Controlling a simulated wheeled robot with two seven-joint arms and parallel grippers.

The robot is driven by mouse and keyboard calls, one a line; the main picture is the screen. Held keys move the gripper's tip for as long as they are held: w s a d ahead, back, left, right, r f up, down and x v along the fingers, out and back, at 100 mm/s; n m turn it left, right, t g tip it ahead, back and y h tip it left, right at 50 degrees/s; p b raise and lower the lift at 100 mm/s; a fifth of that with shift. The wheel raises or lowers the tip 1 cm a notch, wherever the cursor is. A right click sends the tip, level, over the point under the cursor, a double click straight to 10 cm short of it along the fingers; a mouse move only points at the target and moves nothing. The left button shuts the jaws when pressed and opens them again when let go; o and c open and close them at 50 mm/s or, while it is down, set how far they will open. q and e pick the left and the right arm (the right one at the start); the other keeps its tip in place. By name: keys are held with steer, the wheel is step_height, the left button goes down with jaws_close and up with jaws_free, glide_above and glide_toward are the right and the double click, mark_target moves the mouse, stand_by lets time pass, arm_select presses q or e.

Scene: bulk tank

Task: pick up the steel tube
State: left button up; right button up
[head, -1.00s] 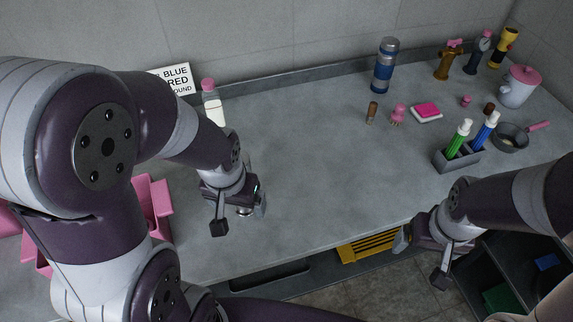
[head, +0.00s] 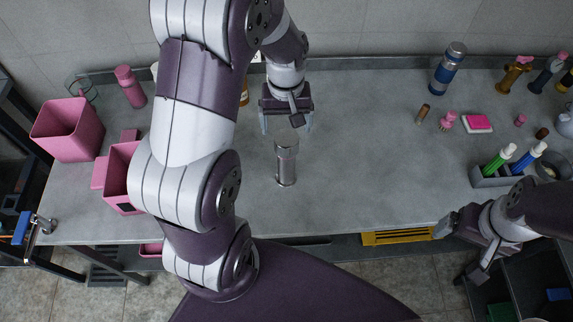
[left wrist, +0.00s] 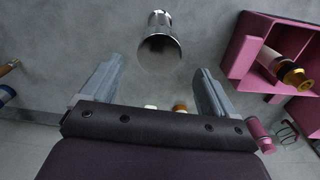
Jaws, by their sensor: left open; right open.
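The steel tube (head: 286,162) stands upright on the grey counter near the middle of the head view, shiny and cylindrical. My left gripper (head: 287,126) is open and empty, just behind the tube's top in the head view. In the left wrist view the tube (left wrist: 159,42) lies beyond and between the open fingertips of the left gripper (left wrist: 160,72), apart from them. My right gripper (head: 452,250) is at the front edge of the counter at right, far from the tube, and is open.
Pink bins (head: 67,130) stand at the left, and a pink-capped bottle (head: 131,88) is behind them. A blue bottle (head: 448,68) stands at the back right. A grey holder (head: 497,177) with green and blue markers is at right. The counter (head: 360,160) right of the tube is clear.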

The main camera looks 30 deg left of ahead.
mark_target(287, 138)
arm_select(q)
step_height(287, 138, down, 6)
steer(key=shift+s+d+f+p, duration=0.1)
steer(key=shift+f+p, duration=0.15)
steer(key=shift+p, duration=0.35)
steer(key=c, duration=1.6)
steer(key=shift+r, duration=0.1)
